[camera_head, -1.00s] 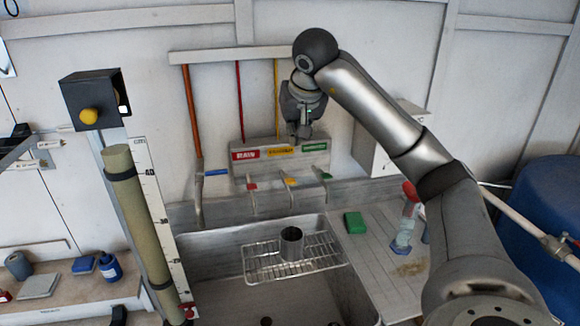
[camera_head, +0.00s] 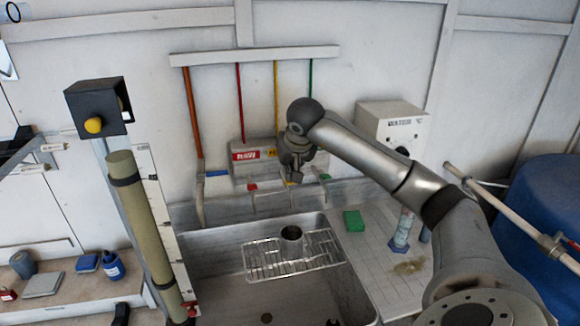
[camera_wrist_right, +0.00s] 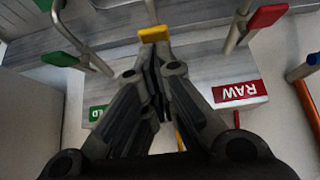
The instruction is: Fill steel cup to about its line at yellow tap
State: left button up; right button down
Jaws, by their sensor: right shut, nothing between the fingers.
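The steel cup (camera_head: 291,241) stands upright on a wire rack (camera_head: 262,262) over the sink. The yellow tap's lever (camera_wrist_right: 154,34) shows in the right wrist view, just beyond the fingertips of my right gripper (camera_wrist_right: 152,55). The gripper's fingers are shut with nothing between them; whether they touch the lever I cannot tell. In the head view my right gripper (camera_head: 293,178) is in front of the tap panel and hides most of the yellow tap and part of its label. The cup's inside is too small to read a level. My left gripper is not in view.
A red tap lever (camera_wrist_right: 268,16) and a green lever (camera_wrist_right: 60,58) flank the yellow one. A green sponge (camera_head: 353,221) and a bottle (camera_head: 402,230) stand on the drainboard. A tall scaled tube (camera_head: 147,235) rises left of the sink (camera_head: 215,242).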

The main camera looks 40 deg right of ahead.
jog(key=shift+s+f, duration=0.1)
jog(key=shift+f, duration=0.05)
jog(key=shift+s+a+f+b, duration=0.25)
jog(key=shift+s+f, duration=0.1)
jog(key=shift+f, duration=0.15)
jog(key=shift+s+a+f+b, duration=0.2)
jog(key=shift+s+f+b, duration=0.1)
jog(key=shift+f, duration=0.15)
dwell(6.9)
